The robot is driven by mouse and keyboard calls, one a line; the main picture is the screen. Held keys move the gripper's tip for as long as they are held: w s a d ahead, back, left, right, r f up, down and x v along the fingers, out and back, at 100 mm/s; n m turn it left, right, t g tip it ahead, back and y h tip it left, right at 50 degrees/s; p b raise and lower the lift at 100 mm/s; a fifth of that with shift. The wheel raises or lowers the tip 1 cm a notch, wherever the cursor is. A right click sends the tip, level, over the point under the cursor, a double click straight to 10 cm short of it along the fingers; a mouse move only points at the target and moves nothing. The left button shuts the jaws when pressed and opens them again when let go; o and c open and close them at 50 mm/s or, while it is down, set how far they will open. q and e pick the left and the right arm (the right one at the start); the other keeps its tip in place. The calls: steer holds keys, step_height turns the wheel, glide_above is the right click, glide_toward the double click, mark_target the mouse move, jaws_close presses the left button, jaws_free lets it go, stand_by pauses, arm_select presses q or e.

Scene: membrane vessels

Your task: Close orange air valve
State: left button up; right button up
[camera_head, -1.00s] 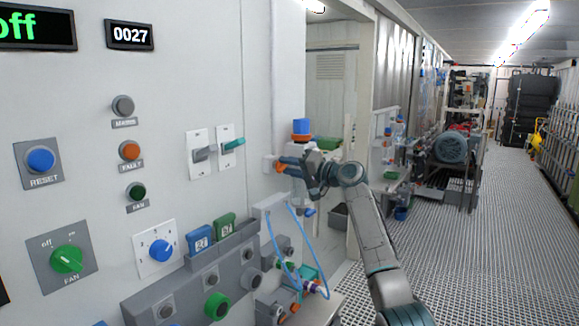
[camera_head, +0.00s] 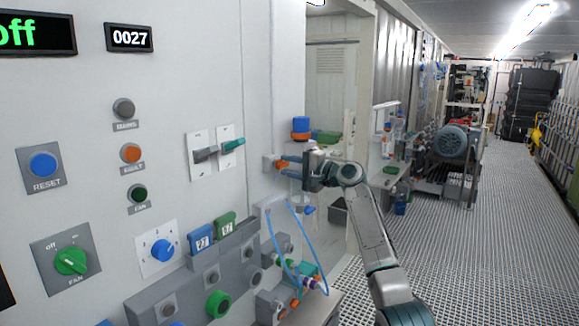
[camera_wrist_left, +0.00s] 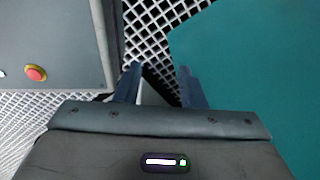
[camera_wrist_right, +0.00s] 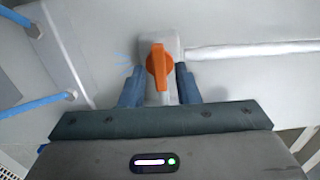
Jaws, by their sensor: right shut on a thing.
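The orange air valve (camera_wrist_right: 157,66) shows in the right wrist view as an orange handle on a pale grey body on the wall. In the head view it is a small orange spot (camera_head: 280,164) at the fingertips of my right gripper (camera_head: 284,162). In the right wrist view the fingers of my right gripper (camera_wrist_right: 158,86) stand on both sides of the handle, shut on it. My left gripper (camera_wrist_left: 156,74) shows only in the left wrist view, with its fingers apart and nothing between them, above the grated floor.
A wall panel with a green fan knob (camera_head: 71,261), a blue knob (camera_head: 162,250) and two levers stands at left. Blue hoses (camera_head: 277,243) hang below the valve. A blue-topped orange container (camera_head: 301,126) sits behind my right gripper. The grated aisle (camera_head: 470,250) at right is clear.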

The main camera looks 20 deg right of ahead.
steer(key=shift+f, duration=0.1)
steer(key=o, duration=0.6)
steer(key=shift+d, duration=0.1)
steer(key=b+v, duration=0.5)
steer(key=v, duration=0.5)
steer(key=shift+s+d, duration=0.25)
steer(key=shift+s, duration=0.1)
